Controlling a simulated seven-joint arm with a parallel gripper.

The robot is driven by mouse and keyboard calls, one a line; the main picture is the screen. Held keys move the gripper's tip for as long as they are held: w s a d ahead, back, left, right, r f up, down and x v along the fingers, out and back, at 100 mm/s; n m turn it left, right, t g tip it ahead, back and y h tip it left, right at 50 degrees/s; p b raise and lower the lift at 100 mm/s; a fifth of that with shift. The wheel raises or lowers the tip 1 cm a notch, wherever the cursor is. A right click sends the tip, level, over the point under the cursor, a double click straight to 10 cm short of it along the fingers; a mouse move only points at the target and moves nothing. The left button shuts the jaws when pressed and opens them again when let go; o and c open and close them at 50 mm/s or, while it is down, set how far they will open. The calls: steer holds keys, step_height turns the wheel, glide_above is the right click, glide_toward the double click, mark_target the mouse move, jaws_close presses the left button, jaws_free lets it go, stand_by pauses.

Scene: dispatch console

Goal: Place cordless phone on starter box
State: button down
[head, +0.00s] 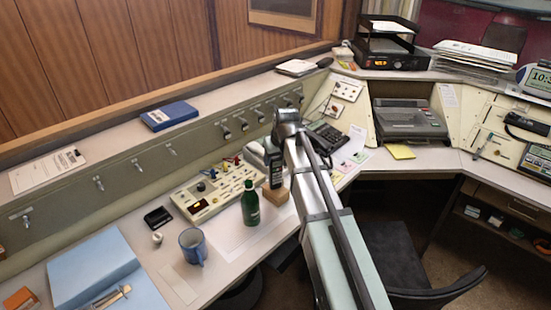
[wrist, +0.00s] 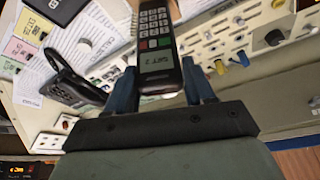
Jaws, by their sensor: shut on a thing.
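The cordless phone (wrist: 156,40) is dark, with a keypad and a small grey display, and stands between the two blue fingers of my gripper (wrist: 158,70) in the wrist view. My gripper (head: 275,156) is shut on it. In the head view the phone (head: 276,172) hangs roughly upright over a small tan block (head: 275,194) on the desk. I cannot tell whether they touch. No label marks the starter box; the tan block or the cream control box (head: 213,190) with knobs and coloured plugs could be it.
A green bottle (head: 250,204) stands close left of the tan block, with a blue mug (head: 193,246) farther left. A desk phone (head: 326,136) is behind my arm to the right. Paper sheets cover part of the desk front.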

steer(key=shift+f, duration=0.1)
steer(key=shift+c, duration=2)
jaws_free()
steer(key=v, duration=1.2)
